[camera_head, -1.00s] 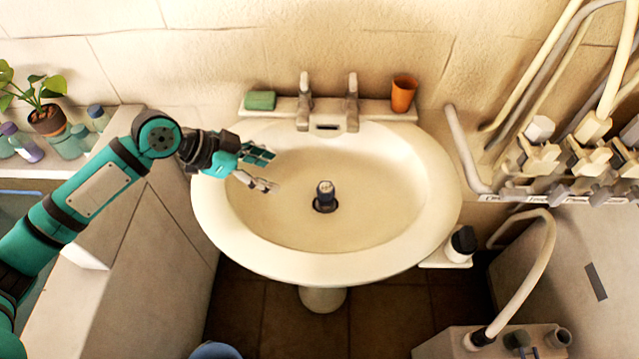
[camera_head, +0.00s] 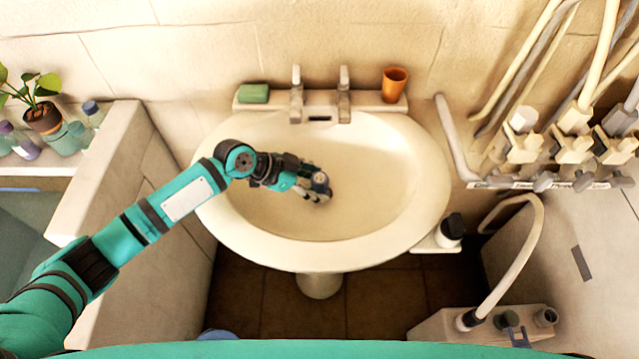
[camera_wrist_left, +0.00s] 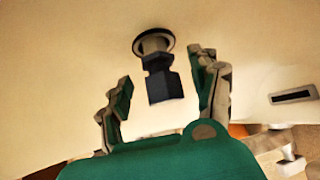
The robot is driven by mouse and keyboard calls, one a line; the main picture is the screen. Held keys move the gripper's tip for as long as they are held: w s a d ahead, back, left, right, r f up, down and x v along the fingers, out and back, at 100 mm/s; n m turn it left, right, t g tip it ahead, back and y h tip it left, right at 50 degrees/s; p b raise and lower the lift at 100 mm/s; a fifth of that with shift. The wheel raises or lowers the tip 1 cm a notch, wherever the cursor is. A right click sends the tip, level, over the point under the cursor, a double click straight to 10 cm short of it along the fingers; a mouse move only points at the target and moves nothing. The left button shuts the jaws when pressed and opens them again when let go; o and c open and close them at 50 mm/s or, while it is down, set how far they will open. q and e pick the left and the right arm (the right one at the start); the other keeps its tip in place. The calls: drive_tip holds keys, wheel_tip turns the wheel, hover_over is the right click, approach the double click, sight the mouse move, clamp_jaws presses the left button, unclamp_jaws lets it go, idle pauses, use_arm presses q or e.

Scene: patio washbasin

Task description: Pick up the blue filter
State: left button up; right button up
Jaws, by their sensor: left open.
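The blue filter (camera_wrist_left: 163,84) is a small dark blue blocky piece at the drain of the white washbasin (camera_head: 235,226). In the head view the filter's top (camera_head: 320,178) shows at the fingertips, and the rest is hidden by my left gripper (camera_head: 317,189). In the left wrist view my left gripper (camera_wrist_left: 161,74) is open, one finger on each side of the filter, with gaps between. It holds nothing. A metal drain ring (camera_wrist_left: 154,41) shows around the filter's far end. My right gripper is not in view.
Two taps stand at the basin's back, with a green soap (camera_head: 253,93) and an orange cup (camera_head: 395,84) on the ledge. A dark-capped bottle (camera_head: 450,232) stands right of the basin. Pipes and valves (camera_head: 560,145) fill the right wall. The bowl's right side is clear.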

use_arm(q)
drive_tip(key=shift+x, duration=1.15)
drive_tip(key=c, duration=1.2)
